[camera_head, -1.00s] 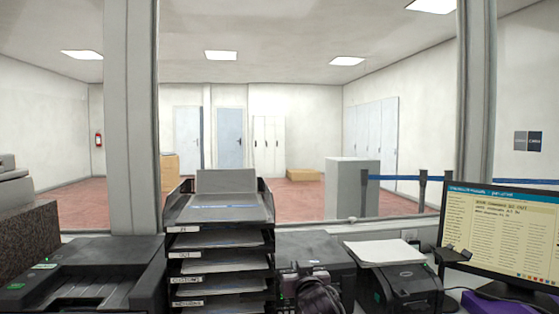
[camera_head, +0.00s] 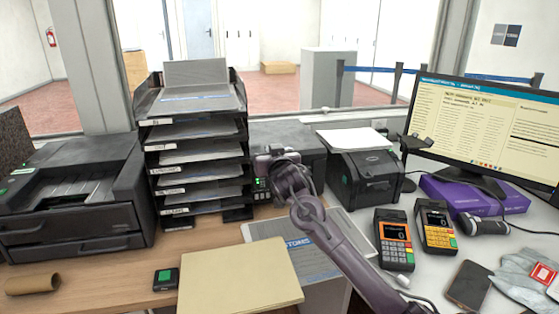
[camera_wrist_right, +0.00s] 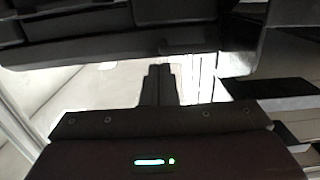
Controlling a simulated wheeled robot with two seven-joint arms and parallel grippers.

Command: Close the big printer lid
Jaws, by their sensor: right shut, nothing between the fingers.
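The largest printer (camera_head: 70,195) stands at the left of the counter in the head view, dark grey with a low, flat-looking top. A second dark machine (camera_head: 312,140) with small green lights stands right of the paper trays, partly hidden by my right gripper (camera_head: 268,158). I cannot tell which one is the big printer; no raised lid shows clearly. My right gripper is shut and empty in front of the second machine. In the right wrist view its shut fingers (camera_wrist_right: 160,85) point toward a dark body (camera_wrist_right: 130,40) close by; contact is unclear. My left gripper is out of view.
A paper tray stack (camera_head: 200,160) stands close left of the right gripper. A smaller printer (camera_head: 365,182) with paper on top stands right of it. A folder (camera_head: 240,278), card terminals (camera_head: 393,240), a purple box (camera_head: 470,195) and a monitor (camera_head: 490,125) crowd the counter.

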